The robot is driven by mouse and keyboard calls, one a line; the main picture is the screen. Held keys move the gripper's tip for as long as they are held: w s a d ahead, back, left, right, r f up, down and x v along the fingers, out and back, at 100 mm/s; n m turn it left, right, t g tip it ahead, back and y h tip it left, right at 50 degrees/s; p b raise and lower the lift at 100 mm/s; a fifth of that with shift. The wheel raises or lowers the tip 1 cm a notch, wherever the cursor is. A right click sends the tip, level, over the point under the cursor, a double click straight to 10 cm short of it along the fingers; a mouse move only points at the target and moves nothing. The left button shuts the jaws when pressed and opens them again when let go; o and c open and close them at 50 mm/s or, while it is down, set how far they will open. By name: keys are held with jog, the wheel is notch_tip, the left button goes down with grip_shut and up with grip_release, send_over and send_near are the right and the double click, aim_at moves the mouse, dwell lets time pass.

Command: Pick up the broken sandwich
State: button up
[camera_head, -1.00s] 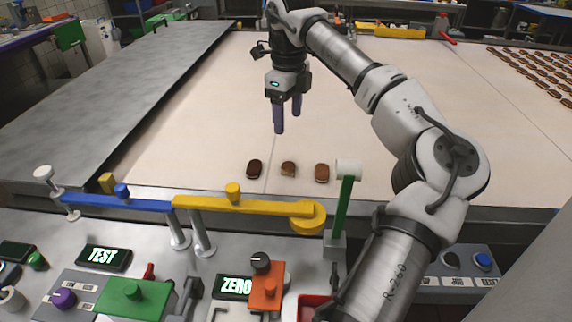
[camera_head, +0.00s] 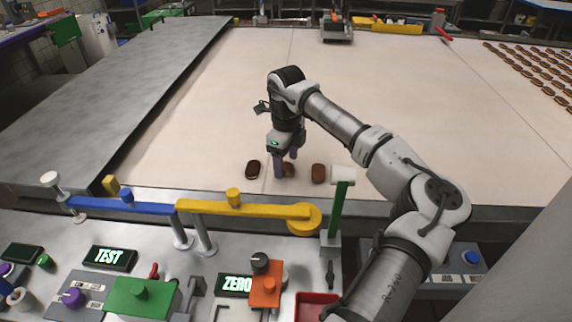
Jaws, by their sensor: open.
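Three small cream sandwiches lie in a row near the front edge of the pale belt. The left one (camera_head: 253,169) is dark brown and looks whole. The middle one (camera_head: 289,171) is partly hidden by my gripper; a second earlier it showed a lighter, uneven side, so it looks like the broken one. The right one (camera_head: 318,173) is reddish brown and looks whole. My gripper (camera_head: 286,167) points down with its purple fingers open, at the middle sandwich. One finger stands on its left, the other behind it. I cannot tell whether they touch it.
Blue (camera_head: 120,204) and yellow (camera_head: 245,209) bars run along the front edge. Several sandwiches (camera_head: 535,70) lie in rows at the far right. The belt behind my gripper is clear.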

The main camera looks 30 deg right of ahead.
jog(key=shift+f, duration=0.4)
jog(key=shift+c, duration=0.3)
jog(key=c, duration=1)
